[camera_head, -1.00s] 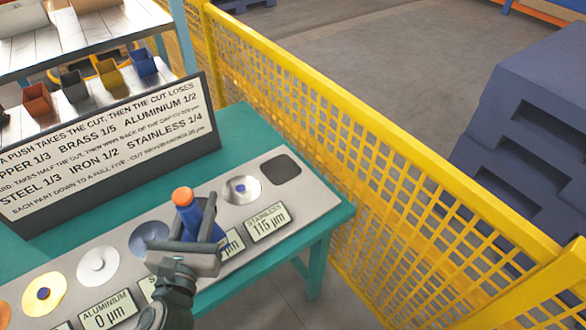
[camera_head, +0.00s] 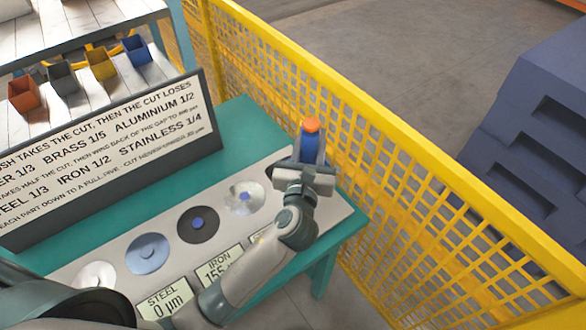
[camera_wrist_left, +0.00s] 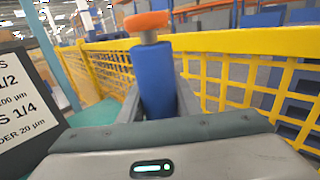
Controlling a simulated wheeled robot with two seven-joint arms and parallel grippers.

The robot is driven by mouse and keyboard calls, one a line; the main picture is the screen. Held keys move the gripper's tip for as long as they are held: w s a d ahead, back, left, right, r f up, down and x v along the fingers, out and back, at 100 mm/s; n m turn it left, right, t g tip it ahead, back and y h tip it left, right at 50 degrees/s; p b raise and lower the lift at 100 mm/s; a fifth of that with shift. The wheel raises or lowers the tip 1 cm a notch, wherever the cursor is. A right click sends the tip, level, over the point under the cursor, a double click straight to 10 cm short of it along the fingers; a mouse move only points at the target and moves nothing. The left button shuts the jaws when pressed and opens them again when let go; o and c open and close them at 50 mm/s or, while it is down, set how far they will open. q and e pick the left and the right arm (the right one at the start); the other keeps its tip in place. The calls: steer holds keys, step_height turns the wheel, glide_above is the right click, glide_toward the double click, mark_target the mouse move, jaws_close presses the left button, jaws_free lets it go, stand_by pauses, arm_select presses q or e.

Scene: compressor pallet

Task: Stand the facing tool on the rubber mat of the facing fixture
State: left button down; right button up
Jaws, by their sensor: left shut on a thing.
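The facing tool (camera_head: 313,147), a blue cylinder with an orange top, is upright in my left gripper (camera_head: 311,162), which is shut on it. It also shows in the left wrist view (camera_wrist_left: 155,75) between the fingers. The tool is over the right end of the grey facing fixture (camera_head: 222,184). The rubber mat is hidden behind the tool and gripper in the head view, so I cannot tell whether the tool's lower end touches it. My right gripper is not in view.
Several round discs lie along the fixture, including a shiny one (camera_head: 245,197) and a dark one (camera_head: 198,224). Displays (camera_head: 166,303) line its front. A sign board (camera_head: 110,150) stands behind. A yellow mesh fence (camera_head: 400,170) runs close by on the right.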

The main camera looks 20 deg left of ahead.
arm_select(q)
steer(key=w+d+r, duration=0.2)
steer(key=w+d, duration=0.2)
steer(key=shift+w, duration=0.15)
steer(key=shift+a, duration=0.1)
steer(key=w+a+f+p, duration=0.1)
steer(key=w+a+f, duration=0.1)
steer(key=a+f, duration=0.5)
steer(key=a, duration=0.4)
steer(key=shift+w+a+p, duration=0.15)
steer(key=shift+p, duration=0.25)
steer(key=shift+f, duration=0.1)
steer(key=shift+f+b, duration=0.35)
steer(key=shift+f, duration=1.6)
